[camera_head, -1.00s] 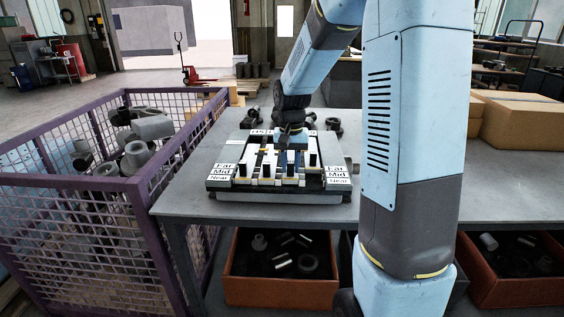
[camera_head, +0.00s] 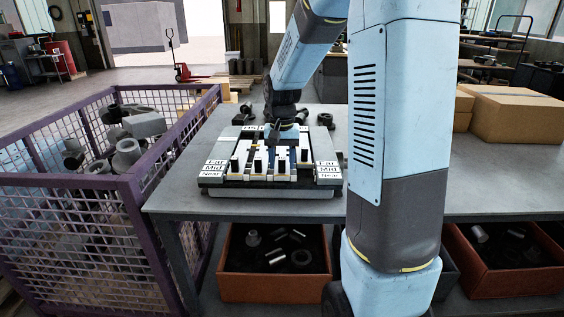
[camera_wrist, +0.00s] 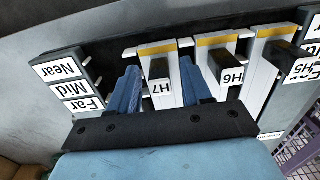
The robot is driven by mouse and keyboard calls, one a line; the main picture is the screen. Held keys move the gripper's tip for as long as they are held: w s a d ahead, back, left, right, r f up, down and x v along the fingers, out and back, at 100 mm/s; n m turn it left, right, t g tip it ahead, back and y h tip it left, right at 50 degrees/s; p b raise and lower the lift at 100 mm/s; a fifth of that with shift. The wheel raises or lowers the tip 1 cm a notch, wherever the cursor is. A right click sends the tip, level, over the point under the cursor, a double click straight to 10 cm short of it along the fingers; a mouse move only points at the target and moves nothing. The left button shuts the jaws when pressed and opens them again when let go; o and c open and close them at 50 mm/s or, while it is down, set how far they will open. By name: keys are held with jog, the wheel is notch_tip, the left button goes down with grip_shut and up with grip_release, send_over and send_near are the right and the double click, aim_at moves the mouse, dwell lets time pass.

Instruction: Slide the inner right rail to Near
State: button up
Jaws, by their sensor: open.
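The rail board (camera_head: 215,180) lies on the table, with several side-by-side pale rails carrying upright black handles. Far, Mid and Near labels (camera_head: 326,170) stand at both sides, Near toward the camera. My gripper (camera_head: 284,140) is low over the far part of the board, on its right half. In the wrist view, turned the other way round, my gripper (camera_wrist: 158,68) is open, its blue fingers on either side of the handle marked H7 (camera_wrist: 159,72). Handles H6 (camera_wrist: 228,68) and H5 (camera_wrist: 290,55) stand to the right. Finger contact cannot be told.
A purple mesh crate (camera_head: 128,190) of metal parts stands left of the table (camera_head: 180,196). Dark parts (camera_head: 325,119) lie behind the board. Cardboard boxes (camera_head: 515,115) are at the right. Orange bins (camera_head: 275,288) sit below.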

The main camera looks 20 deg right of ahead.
notch_tip(320, 180, up, 13)
jog(key=shift+r, duration=0.15)
dwell(0.4)
jog(key=s+a+r+n+t, duration=0.1)
jog(key=s+n+t, duration=0.1)
jog(key=s, duration=1)
jog(key=s+a+r+n+t, duration=0.1)
jog(key=s+a+n+t, duration=0.1)
jog(key=s, duration=1)
jog(key=shift+a+n+t, duration=0.3)
jog(key=shift+t, duration=0.5)
dwell(0.8)
